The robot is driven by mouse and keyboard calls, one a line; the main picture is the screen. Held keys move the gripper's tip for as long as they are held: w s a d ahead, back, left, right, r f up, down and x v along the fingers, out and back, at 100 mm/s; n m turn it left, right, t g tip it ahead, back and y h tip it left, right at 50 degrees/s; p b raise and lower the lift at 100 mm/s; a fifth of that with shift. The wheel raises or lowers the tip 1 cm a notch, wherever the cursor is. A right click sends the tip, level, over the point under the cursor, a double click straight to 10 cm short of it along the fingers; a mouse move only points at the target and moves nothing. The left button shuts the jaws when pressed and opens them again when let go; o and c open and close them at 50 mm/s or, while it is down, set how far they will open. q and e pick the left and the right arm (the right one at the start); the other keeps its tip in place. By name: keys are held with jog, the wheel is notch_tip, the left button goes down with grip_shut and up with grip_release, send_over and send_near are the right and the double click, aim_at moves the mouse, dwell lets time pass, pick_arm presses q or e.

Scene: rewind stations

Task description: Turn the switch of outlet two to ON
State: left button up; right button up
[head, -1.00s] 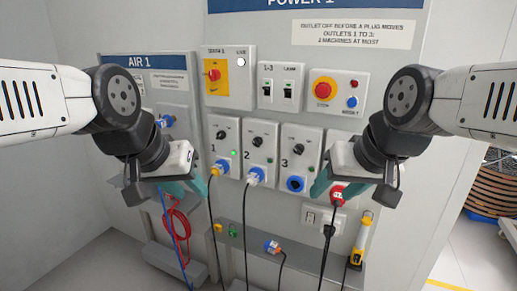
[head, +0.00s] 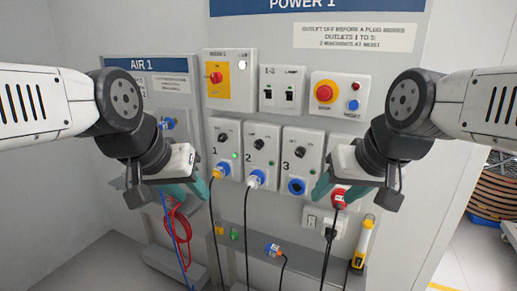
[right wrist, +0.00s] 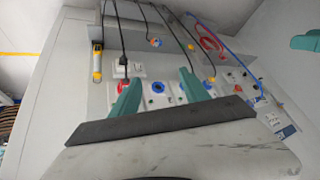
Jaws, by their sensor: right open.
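Outlet two (head: 247,163) is the middle of three white outlet boxes on the panel. Its black rotary switch (head: 259,143) is small, and I cannot tell which way it points. The lamp beside it looks dark. A blue and white plug (head: 256,179) with a black cable sits in its socket. My left gripper (head: 187,190) is in front of the panel, left of outlet one; its finger gap is not clear. My right gripper (head: 322,188) is open and empty, lower right of outlet three. Its two teal fingers stand apart in the right wrist view (right wrist: 160,85). Neither touches the switch.
Outlet one (head: 224,150) has a lit green lamp and a yellow and blue plug. Outlet three (head: 300,160) has an empty blue socket. A red stop button (head: 325,92) is above. A shelf (head: 300,265) with a loose blue plug (head: 273,249) is below.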

jog(key=w+d+f+n+g+h, duration=0.3)
jog(key=w+d+f+n+h, duration=0.2)
jog(key=w+n+h, duration=0.15)
jog(key=w+a+n+t+h, duration=0.1)
jog(key=w+n+h, duration=0.35)
jog(key=w, duration=0.55)
jog(key=n+t+y, duration=0.1)
jog(key=n+t, duration=1.1)
send_near(257, 146)
jog(key=x, duration=0.9)
jog(key=shift+c, duration=0.4)
grip_shut()
